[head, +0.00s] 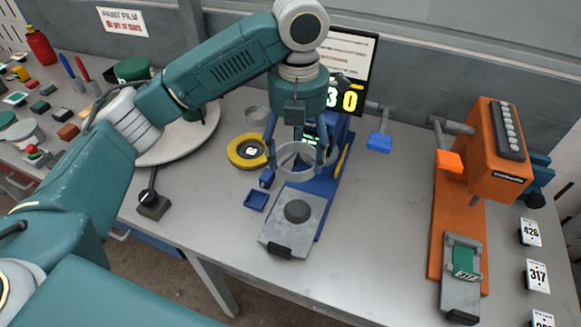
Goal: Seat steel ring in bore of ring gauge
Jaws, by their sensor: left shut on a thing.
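My left gripper (297,152) points down over the blue stand (331,181) near the middle of the table. It is shut on a pale steel ring (296,175), held between its fingers and seemingly above the stand. A thick yellow ring (234,160) lies on the table just left of the gripper; it has a dark centre with a pale mark. It may be the ring gauge, but I cannot tell for sure. The steel ring is apart from it in the picture. My right gripper is not in view.
A steel plate with a dark round knob (298,211) fronts the blue stand. A small blue tray (257,201) lies left of it. An orange press (447,208) stands right, and a round pale turntable (171,149) is behind my arm. Bare table lies between stand and press.

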